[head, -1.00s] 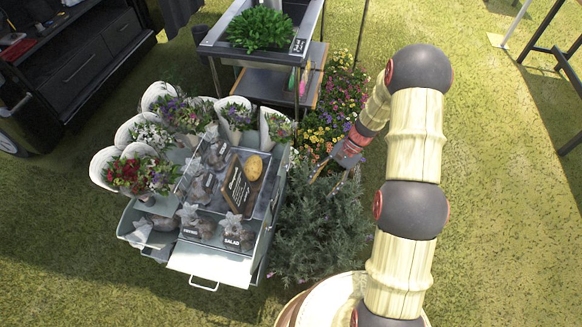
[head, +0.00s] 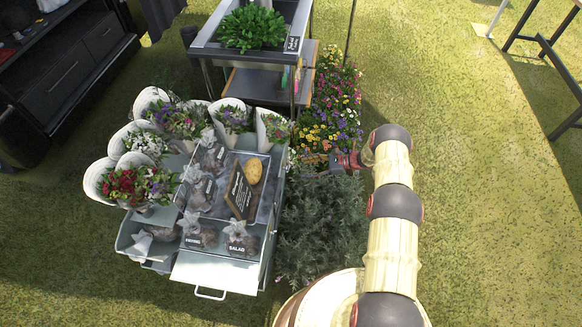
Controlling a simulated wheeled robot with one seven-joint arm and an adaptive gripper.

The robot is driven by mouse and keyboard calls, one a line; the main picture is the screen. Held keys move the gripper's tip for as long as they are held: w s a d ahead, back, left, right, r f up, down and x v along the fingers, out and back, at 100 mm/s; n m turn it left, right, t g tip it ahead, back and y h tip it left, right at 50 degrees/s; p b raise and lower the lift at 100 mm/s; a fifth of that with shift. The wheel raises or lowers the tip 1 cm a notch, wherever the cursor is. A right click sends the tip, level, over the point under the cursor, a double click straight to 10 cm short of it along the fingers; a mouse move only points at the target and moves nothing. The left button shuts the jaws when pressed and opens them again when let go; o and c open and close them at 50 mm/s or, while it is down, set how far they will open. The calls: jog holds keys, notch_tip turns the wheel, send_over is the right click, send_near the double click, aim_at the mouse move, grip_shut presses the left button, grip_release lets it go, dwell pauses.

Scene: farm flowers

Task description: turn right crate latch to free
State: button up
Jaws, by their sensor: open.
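A grey crate-like stand (head: 215,272) holds a clear-sided tray of potatoes and small signs, with bouquets around its back and left. A handle (head: 210,293) sticks out at its front. No latch can be made out; the stand's right side is partly hidden by the grey-green bush. My gripper (head: 312,171) is open and looks empty. It is to the right of the stand, above the back of the bush, its fingers pointing left toward the stand's right side. I cannot tell whether the fingertips touch anything.
The bush (head: 322,225) fills the space right of the stand. Colourful flowers (head: 332,110) grow behind it. A metal table (head: 205,48) with a green plant (head: 252,28) stands at the back. A dark cabinet (head: 70,75) is at the back left. Open grass (head: 480,200) lies to the right.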

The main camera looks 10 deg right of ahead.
aim_at(286, 168)
jog(key=w+a+f+m+b, duration=0.1)
jog(key=w+a+f+b, duration=0.1)
jog(key=a, duration=0.5)
jog(key=shift+w+f+b, duration=0.15)
jog(key=shift+w+b, duration=0.15)
jog(key=shift+w, duration=0.3)
jog(key=shift+c, duration=0.5)
jog(key=c, duration=1.1)
